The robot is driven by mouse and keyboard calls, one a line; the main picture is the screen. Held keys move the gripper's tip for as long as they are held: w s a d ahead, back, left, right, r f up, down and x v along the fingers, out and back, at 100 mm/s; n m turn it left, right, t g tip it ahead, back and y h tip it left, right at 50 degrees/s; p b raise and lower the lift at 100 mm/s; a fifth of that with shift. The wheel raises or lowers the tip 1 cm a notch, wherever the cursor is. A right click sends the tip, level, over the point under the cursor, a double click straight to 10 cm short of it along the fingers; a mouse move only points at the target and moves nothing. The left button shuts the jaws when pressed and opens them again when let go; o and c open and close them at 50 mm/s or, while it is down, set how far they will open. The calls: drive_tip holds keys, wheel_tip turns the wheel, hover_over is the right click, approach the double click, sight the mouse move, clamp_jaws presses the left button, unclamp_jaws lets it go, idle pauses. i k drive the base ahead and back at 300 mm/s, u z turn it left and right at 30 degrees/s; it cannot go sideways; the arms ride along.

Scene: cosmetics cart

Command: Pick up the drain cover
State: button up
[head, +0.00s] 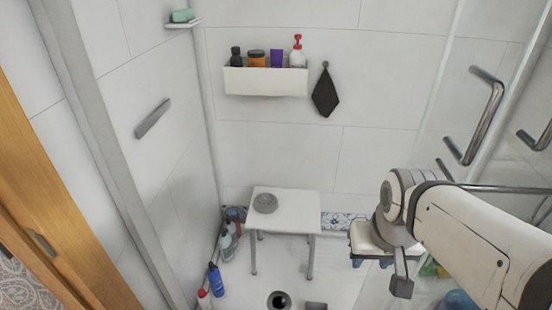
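A small grey flat piece (316,305) lies on the shower floor at the bottom edge of the head view, just right of the open drain hole (279,300). It looks like the drain cover, but it is partly cut off by the frame. A round grey object (265,203) lies on the white stool; I cannot tell exactly what it is. My arm reaches in from the right, and a grey block at its end (402,287) hangs to the right of the drain. My gripper's fingers are not clear, so I cannot tell whether they are open or shut.
The white stool (298,212) stands behind the drain. Several bottles, one of them blue (215,279), line the left wall. A shelf (265,82) with bottles and a dark cloth (325,95) hang on the back wall. Metal handles (488,115) are at right. Floor around the drain is mostly clear.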

sight(264, 202)
drive_tip(key=z, duration=2.2)
drive_tip(key=k, duration=1.2)
drive_tip(key=u, duration=2.05)
drive_tip(key=i, duration=1)
drive_tip(key=u, duration=0.05)
